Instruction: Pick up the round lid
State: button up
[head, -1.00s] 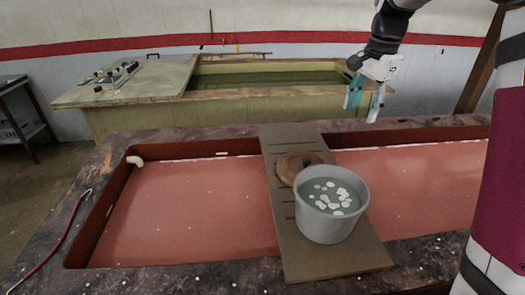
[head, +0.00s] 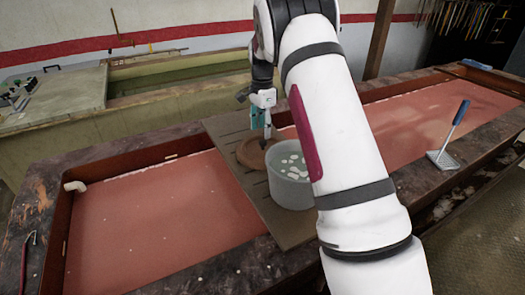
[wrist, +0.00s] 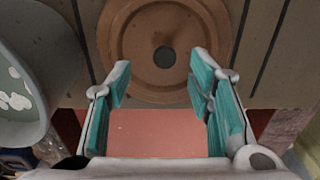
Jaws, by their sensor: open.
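The round lid (wrist: 128,62) is a brown wooden disc with a dark knob (wrist: 165,57) at its centre. It lies flat on a grey-brown board (head: 227,147), behind the bucket in the head view, where the lid (head: 246,153) is partly hidden by my gripper. My gripper (head: 262,137) is above the lid, pointing down. In the wrist view my gripper (wrist: 160,82) is open and empty, with its teal fingers apart and the knob showing between and beyond the tips. I cannot tell the height left between the tips and the lid.
A pale bucket (head: 291,199) with white pieces in liquid stands on the board close to the lid; it also shows at the left of the wrist view (wrist: 38,110). A tool with a blue handle (head: 460,112) stands at the right. The red basin (head: 150,215) lies below the board.

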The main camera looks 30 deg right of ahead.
aim_at(263, 141)
jog(key=shift+w+d+f+p, duration=0.15)
jog(key=shift+f+p, duration=0.3)
jog(key=shift+f, duration=1.25)
jog(key=shift+w+d+f+p, duration=0.15)
jog(key=shift+f+p, duration=0.25)
jog(key=shift+f, duration=1.3)
grip_shut()
